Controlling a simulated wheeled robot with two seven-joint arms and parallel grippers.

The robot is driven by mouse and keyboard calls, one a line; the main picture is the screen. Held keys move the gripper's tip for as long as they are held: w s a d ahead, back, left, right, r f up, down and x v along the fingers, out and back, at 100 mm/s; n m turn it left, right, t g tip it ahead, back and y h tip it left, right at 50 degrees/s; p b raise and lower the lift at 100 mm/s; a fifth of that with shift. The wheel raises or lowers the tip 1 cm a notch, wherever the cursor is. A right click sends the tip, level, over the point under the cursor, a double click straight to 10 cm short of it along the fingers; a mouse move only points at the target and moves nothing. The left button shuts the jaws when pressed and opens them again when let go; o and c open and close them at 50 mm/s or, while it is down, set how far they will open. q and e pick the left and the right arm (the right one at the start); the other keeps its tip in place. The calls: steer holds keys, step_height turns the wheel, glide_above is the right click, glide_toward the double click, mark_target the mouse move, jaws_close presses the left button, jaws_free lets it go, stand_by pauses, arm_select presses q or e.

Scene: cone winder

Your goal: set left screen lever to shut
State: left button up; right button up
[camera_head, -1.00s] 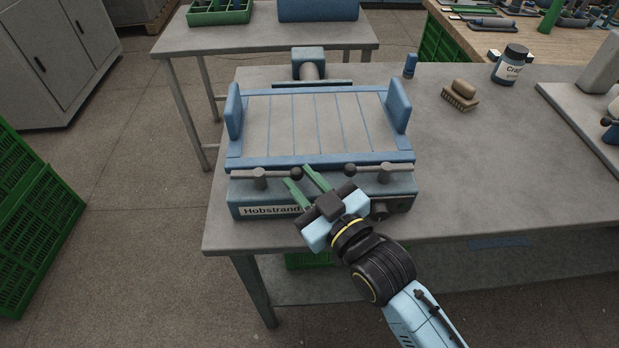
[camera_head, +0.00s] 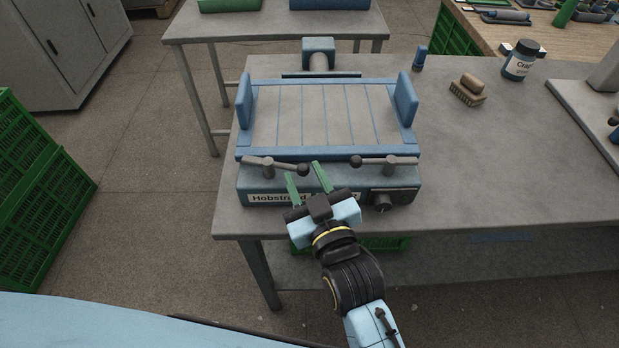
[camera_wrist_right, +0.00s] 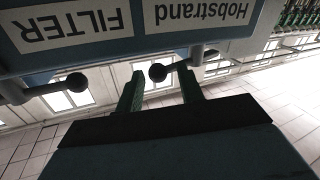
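The Hobstrand unit (camera_head: 245,180) stands on the grey table, with two grey levers along its front edge. The left screen lever (camera_head: 268,163) ends in a dark ball knob (camera_head: 303,170) on its right; its knob end sits slightly lower than its left end. My right gripper (camera_head: 302,168) is open, its green fingers pointing at that knob. In the right wrist view, upside down, the knob (camera_wrist_right: 157,72) shows between the open fingers (camera_wrist_right: 160,88); whether a finger touches it I cannot tell. My left gripper is not in view.
The right lever (camera_head: 388,161), its knob pointing left, is close beside my right gripper. Blue upright plates (camera_head: 406,98) flank the slatted screen bed. The table's right front is clear.

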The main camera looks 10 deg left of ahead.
steer(key=shift+o, duration=0.9)
steer(key=shift+s+d, duration=0.15)
steer(key=shift+s, duration=0.1)
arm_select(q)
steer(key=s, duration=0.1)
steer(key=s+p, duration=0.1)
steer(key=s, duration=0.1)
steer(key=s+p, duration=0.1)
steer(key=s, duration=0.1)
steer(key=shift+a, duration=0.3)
arm_select(e)
steer(key=v, duration=1.3)
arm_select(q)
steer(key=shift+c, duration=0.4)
